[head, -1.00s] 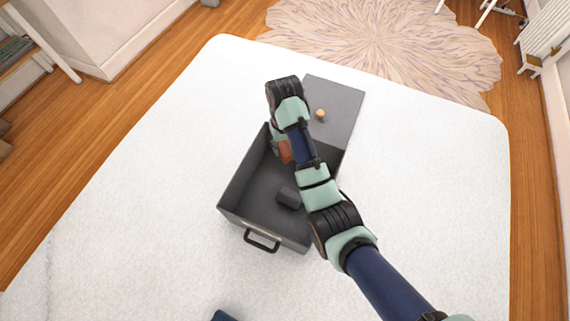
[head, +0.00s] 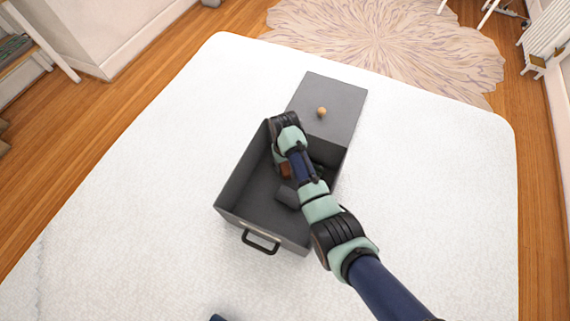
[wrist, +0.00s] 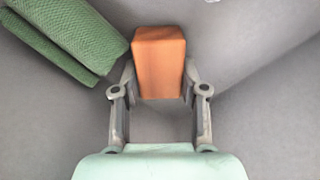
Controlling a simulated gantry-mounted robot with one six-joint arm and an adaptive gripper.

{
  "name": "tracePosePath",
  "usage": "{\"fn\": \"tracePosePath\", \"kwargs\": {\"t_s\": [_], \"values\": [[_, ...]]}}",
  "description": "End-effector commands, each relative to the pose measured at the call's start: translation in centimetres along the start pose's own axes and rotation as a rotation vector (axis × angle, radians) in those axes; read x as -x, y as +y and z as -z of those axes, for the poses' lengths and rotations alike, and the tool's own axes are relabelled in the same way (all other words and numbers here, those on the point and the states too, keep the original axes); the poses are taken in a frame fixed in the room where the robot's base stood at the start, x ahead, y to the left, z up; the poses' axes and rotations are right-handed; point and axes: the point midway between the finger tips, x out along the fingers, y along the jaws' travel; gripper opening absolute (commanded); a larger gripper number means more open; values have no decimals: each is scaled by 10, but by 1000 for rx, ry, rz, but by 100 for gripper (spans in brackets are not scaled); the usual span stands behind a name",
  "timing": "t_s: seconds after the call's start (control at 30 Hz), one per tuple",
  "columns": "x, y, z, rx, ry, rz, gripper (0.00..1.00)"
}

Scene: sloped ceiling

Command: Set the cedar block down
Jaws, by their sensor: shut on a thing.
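The cedar block (wrist: 159,60) is a reddish-orange block, held between the two fingers of my gripper (wrist: 160,85) in the wrist view. In the head view the block (head: 286,171) shows in part beside my arm, over the inside of a dark grey box (head: 240,185). My gripper is shut on the block and largely hidden by my wrist in the head view. Whether the block touches the box floor cannot be told.
A green textured thing (wrist: 65,35) lies close to the block's left in the wrist view. A dark grey piece (head: 287,195) lies inside the box. A handle (head: 261,242) sticks out in front.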

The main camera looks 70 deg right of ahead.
Motion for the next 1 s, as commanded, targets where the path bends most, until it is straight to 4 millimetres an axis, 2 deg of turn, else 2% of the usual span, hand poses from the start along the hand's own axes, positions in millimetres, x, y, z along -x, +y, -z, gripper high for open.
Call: {"fn": "tracePosePath", "kwargs": {"t_s": [0.17,0.2,0.33,0.67,0.77,1.0], "values": [[-3,0,0,0,-1,0,13],[-3,0,0,0,-1,0,48],[-2,0,0,0,-1,0,68],[2,0,0,0,0,0,68],[15,0,1,0,2,0,68],[76,0,1,0,4,0,68]]}}
